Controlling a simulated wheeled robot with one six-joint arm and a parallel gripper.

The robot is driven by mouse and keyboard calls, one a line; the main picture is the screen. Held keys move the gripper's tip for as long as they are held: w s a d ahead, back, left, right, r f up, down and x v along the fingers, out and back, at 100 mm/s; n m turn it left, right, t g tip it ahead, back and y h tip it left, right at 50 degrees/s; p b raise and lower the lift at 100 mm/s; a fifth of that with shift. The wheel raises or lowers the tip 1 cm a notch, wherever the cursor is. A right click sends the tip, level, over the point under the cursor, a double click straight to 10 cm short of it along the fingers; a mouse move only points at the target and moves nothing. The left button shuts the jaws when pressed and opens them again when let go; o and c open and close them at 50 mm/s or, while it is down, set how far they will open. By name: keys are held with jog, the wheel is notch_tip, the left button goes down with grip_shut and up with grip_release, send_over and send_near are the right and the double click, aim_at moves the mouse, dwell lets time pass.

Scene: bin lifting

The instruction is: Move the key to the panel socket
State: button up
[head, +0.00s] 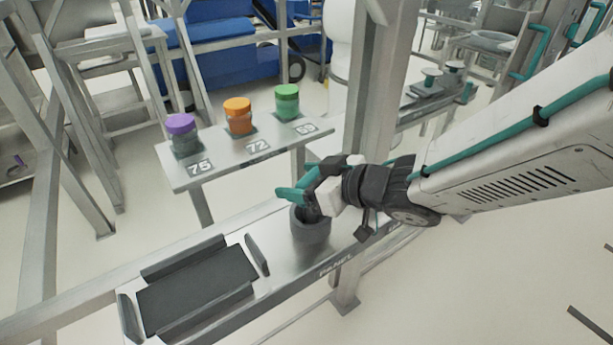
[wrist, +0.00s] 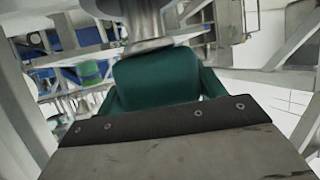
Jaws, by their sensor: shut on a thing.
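My gripper (head: 300,192), with teal fingers, is just above and at the mouth of a dark grey round socket (head: 311,240) on the metal panel (head: 285,268). It is shut on the key. In the head view the fingers and the socket rim hide most of the key, and I cannot tell how far it is inside the socket. In the wrist view a grey metal round piece with a flange, which looks like the key (wrist: 145,28), stands just beyond the teal fingers (wrist: 158,76).
A dark tray (head: 195,288) with raised side walls lies left of the socket. A metal post (head: 375,85) stands close behind my gripper.

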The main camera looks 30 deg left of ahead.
jog(key=shift+f, duration=1.25)
dwell(0.4)
jog(key=o, duration=1.3)
jog(key=shift+r, duration=4.5)
